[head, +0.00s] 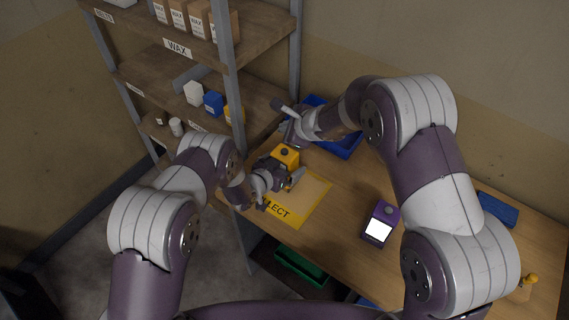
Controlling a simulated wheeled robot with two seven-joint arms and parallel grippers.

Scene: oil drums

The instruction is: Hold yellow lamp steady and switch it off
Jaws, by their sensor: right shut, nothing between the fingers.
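The yellow lamp (287,154), a small boxy body with a dark round knob on top, stands upright at the back left of the mat. My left gripper (280,187) is in front of the lamp and hides its lower part. I cannot tell whether its fingers are closed on the lamp. My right gripper (284,122) is shut and empty, just behind and above the lamp, apart from its knob in the picture.
A blue tray (343,143) is behind my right gripper. A purple device with a white screen (380,222) stands right of the mat. Shelves (170,78) rise at left. The table between mat and device is clear.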

